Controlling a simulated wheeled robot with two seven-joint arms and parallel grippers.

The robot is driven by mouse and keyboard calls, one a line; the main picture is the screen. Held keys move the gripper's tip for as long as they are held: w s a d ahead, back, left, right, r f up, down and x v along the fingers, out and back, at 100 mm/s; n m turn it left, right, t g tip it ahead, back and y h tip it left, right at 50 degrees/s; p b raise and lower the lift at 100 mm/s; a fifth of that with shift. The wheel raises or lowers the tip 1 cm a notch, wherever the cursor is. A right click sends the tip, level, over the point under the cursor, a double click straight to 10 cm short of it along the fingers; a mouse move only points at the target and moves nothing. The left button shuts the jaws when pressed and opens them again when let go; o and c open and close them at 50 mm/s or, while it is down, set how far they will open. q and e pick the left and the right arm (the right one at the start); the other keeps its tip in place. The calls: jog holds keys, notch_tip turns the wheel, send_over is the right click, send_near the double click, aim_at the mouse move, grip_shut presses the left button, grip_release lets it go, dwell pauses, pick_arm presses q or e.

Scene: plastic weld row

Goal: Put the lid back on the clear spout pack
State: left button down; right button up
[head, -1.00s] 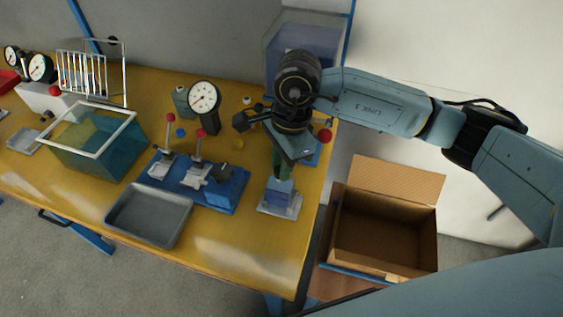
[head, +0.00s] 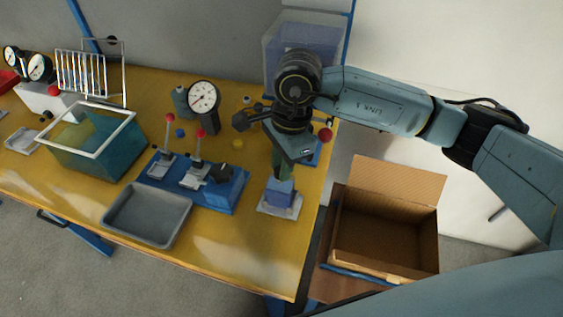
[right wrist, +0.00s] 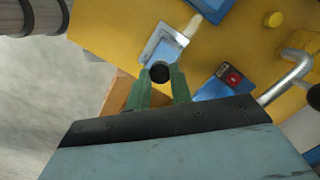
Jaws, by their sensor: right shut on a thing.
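My right gripper (head: 281,168) points down at the right end of the yellow bench. In the right wrist view its green fingertips (right wrist: 160,78) are shut on a small round black lid (right wrist: 159,72). A bluish see-through block, which looks like the spout pack (head: 281,193), stands right below the fingers on a light metal plate (head: 268,209). In the wrist view the pack (right wrist: 163,48) lies just beyond the lid. The fingers and lid hide its spout, so I cannot tell whether the lid touches it. My left gripper is not in view.
A blue fixture with red-knobbed levers (head: 235,190) stands left of the pack, with a grey tray (head: 122,217) in front. A dial gauge (head: 204,97) and small caps (head: 180,132) are behind. An open cardboard box (head: 398,185) is beyond the bench's right edge.

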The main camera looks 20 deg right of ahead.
jog(key=o, duration=1)
jog(key=shift+o, duration=0.5)
jog(key=o, duration=0.4)
jog(key=shift+r, duration=0.1)
jog(key=shift+r+p, duration=1.7)
jog(key=shift+r, duration=1.75)
grip_shut()
